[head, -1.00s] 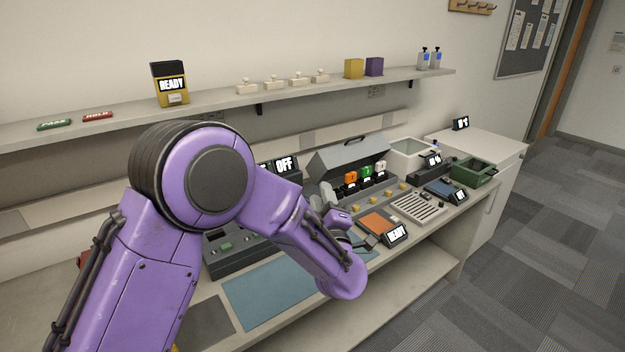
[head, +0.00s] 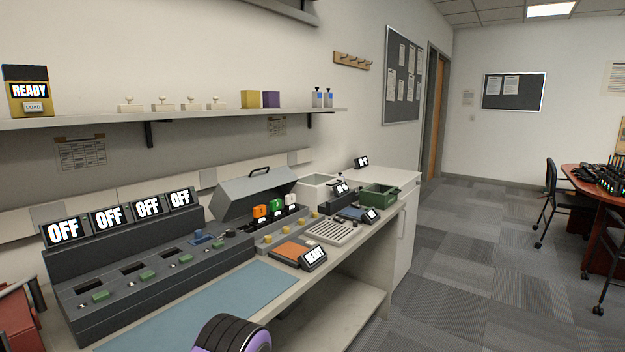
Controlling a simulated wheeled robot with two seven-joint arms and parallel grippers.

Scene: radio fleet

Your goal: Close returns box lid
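No box in the head view carries a readable returns label. A grey box lid (head: 254,193) with a black handle stands raised and tilted behind a row of orange, green and white units. A red box-like thing (head: 18,322) is cut off at the lower left edge, with a grey bar over it; I cannot tell whether it has a lid. Part of my purple arm shows at the bottom edge. Neither gripper is in view.
The long bench holds a dark console (head: 140,275) with several OFF screens, a blue mat (head: 235,295), an orange pad (head: 291,250), a white open bin (head: 318,184) and a green tray (head: 380,196). A shelf (head: 180,115) runs above.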

